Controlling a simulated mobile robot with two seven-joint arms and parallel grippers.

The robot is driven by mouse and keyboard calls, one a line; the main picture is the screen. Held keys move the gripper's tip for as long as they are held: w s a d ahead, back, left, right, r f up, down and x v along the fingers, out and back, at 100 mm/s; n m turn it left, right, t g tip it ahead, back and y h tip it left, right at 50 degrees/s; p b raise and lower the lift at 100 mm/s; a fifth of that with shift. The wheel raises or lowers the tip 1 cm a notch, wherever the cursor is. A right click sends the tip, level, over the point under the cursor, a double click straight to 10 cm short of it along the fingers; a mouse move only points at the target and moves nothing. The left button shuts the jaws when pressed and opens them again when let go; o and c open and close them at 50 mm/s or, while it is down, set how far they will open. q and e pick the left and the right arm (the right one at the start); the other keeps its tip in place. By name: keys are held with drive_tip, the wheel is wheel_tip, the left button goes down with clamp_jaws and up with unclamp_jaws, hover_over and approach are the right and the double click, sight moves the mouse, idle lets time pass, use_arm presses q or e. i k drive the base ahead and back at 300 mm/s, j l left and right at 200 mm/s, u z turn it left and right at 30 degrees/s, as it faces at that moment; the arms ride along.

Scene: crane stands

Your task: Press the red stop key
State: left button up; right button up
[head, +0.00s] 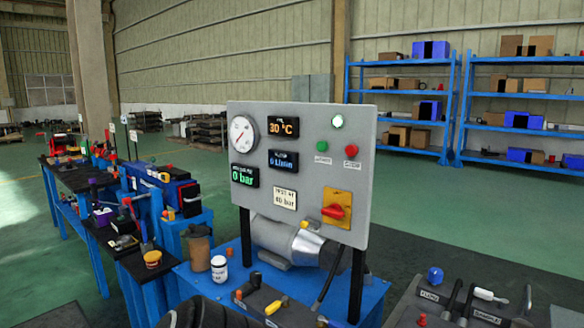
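A grey upright control panel (300,185) stands on two black posts in the middle of the head view. Nothing covers the red key. Neither of my grippers can be made out in this view.
A red rotary switch on a yellow plate (334,222) is below the keys. A gauge (241,134) and several displays fill the panel's left. A blue bench (245,281) carries a motor, a bottle and levers. A lever block (440,305) stands at lower right.

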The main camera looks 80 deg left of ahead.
sight(352, 151)
drive_tip(key=u, duration=2.55)
